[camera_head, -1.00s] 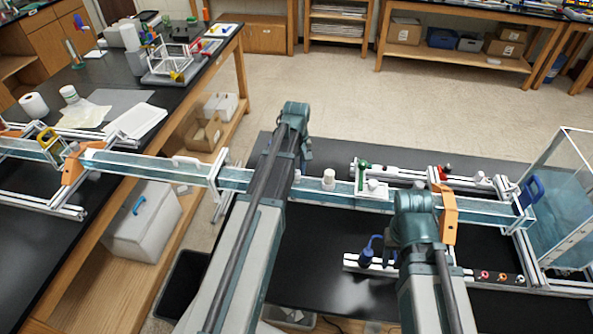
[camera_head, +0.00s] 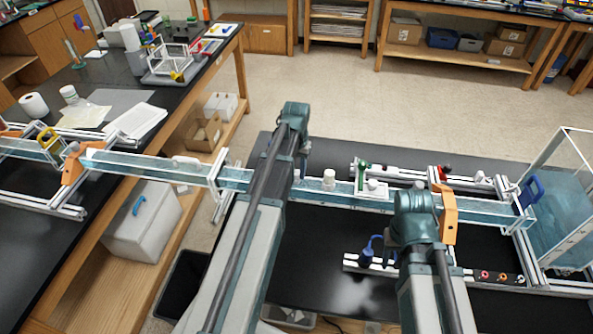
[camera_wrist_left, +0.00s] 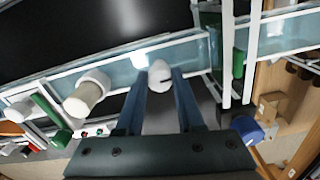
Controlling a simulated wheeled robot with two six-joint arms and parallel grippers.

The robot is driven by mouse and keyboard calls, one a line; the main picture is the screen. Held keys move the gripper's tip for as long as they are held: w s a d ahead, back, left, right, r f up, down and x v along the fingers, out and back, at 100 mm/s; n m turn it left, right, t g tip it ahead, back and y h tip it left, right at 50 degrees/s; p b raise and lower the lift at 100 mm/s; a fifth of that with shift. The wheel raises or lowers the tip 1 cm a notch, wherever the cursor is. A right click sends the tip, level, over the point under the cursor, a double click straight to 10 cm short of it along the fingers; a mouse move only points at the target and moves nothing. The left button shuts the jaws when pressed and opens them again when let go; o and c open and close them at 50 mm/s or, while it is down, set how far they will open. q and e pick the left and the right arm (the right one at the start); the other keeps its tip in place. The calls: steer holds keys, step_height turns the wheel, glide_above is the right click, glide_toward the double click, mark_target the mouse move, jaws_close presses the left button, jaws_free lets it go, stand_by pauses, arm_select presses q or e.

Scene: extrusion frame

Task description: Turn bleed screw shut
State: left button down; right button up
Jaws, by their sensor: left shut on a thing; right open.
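The bleed screw appears in the left wrist view as a small white rounded knob (camera_wrist_left: 160,72) with a dark mark, beside the clear water-filled channel (camera_wrist_left: 185,58). My left gripper (camera_wrist_left: 162,78) has one dark blue finger on each side of the knob and is shut on it. In the head view, my left arm hides the knob and most of the left gripper. My right arm stands over the channel (camera_head: 487,210) near an orange bracket (camera_head: 449,214); its gripper jaws are hidden behind the arm.
A white cylinder (camera_head: 328,179) stands on the channel right of my left arm, near a green clamp (camera_head: 363,178). A blue bulb (camera_head: 367,256) sits on the front rail. A clear tank (camera_head: 560,215) is at the right end. A gap separates the two benches.

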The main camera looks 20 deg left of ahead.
mark_target(296, 172)
arm_select(q)
steer(key=shift+m, duration=0.4)
steer(key=c, duration=0.5)
jaws_free()
steer(key=shift+c, duration=0.2)
step_height(296, 172, up, 14)
steer(key=p, duration=1.3)
steer(key=shift+p, duration=0.4)
steer(key=shift+f, duration=0.15)
